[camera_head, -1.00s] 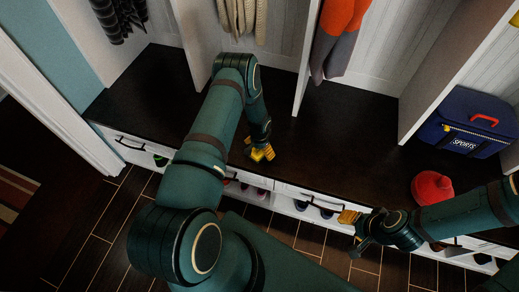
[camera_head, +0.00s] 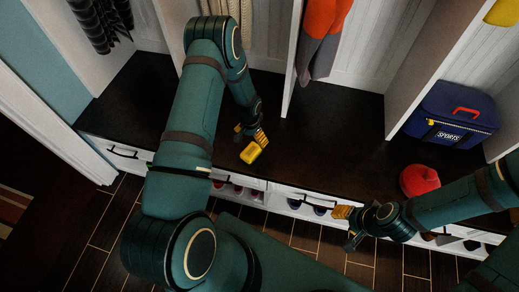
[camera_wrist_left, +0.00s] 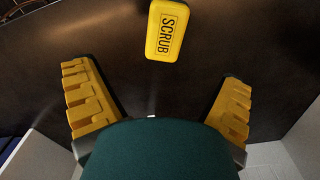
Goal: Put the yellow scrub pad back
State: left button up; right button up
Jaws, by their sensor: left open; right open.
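The yellow scrub pad (camera_head: 250,153) lies on the dark bench top, at the front of the left part. In the left wrist view the pad (camera_wrist_left: 167,30) shows its black SCRUB label at the top centre, between the lines of the fingers but away from them. My left gripper (camera_head: 251,134) is open and empty, just behind the pad in the head view; its yellow-padded fingers (camera_wrist_left: 158,92) are spread wide. My right gripper (camera_head: 350,225) is open and empty at the bench's front edge, to the right.
A red cap-like object (camera_head: 420,180) and a blue sports bag (camera_head: 452,115) stand on the bench at right. White dividers (camera_head: 290,60) split the bench. An orange and grey garment (camera_head: 325,35) hangs behind. Shoes sit in cubbies below. The bench centre is clear.

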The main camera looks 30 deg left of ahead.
pick_arm(q)
jog(key=s+d+r+n+h, duration=0.1)
jog(key=s+d+r, duration=0.2)
jog(key=s+d, duration=0.2)
jog(key=s+d+r+n+t+h, duration=0.1)
jog(key=s+d+r, duration=0.3)
jog(key=d, duration=0.5)
jog(key=s+d+r+n+h, duration=0.1)
jog(key=s+d+r, duration=0.2)
jog(key=s+d, duration=0.4)
jog(key=shift+s+d+r+n+t+h, duration=0.3)
jog(key=shift+s+h, duration=0.1)
jog(key=shift+s, duration=0.35)
jog(key=shift+a, duration=0.1)
